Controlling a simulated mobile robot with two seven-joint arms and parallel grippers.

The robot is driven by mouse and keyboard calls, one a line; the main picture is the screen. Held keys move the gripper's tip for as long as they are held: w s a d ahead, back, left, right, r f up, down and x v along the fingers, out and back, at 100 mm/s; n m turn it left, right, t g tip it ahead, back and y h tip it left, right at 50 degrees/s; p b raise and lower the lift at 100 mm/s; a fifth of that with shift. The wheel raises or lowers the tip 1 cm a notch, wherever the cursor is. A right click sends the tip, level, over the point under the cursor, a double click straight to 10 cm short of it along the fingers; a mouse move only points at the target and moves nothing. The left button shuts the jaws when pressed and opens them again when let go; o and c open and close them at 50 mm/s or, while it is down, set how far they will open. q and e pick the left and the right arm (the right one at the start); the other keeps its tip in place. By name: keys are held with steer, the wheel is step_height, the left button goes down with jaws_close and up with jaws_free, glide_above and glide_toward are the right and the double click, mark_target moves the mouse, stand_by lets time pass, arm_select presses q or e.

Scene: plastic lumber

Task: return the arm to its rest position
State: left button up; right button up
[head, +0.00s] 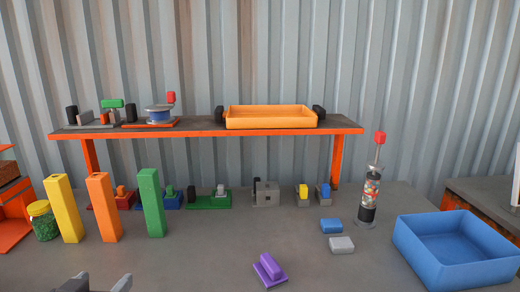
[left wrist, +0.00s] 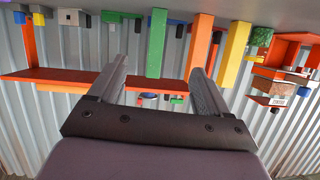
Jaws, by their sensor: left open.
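My left gripper (head: 103,283) shows only as two grey fingertips at the bottom edge of the head view, left of centre. In the left wrist view the gripper (left wrist: 154,66) has its two grey fingers wide apart with nothing between them. It is on the near side of the table, in front of the orange post (head: 104,207) and the green post (head: 151,203), apart from them. The rest of my left arm is hidden below the head view. My right gripper is in neither view.
A yellow post (head: 62,208) and a jar (head: 43,220) stand at the left. A purple block (head: 269,270) lies near the front. A blue bin (head: 455,250) is at the right. An orange-edged shelf (head: 210,131) spans the back. The table front between gripper and purple block is clear.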

arm_select(q)
steer(key=s+d+f+m+g+h, duration=0.1)
steer(key=s+d+f+g, duration=0.3)
steer(key=s+f, duration=0.6)
steer(key=s+d+f+m+g, duration=0.1)
steer(key=s+f+g, duration=0.65)
steer(key=s, duration=0.55)
steer(key=w+d+f+t+h, duration=0.2)
steer(key=w+d+f+t, duration=0.1)
steer(key=w+f+t, duration=0.4)
steer(key=shift+f+m+t, duration=0.4)
steer(key=shift+f+t, duration=0.05)
steer(key=shift+f, duration=0.9)
steer(key=shift+w, duration=0.1)
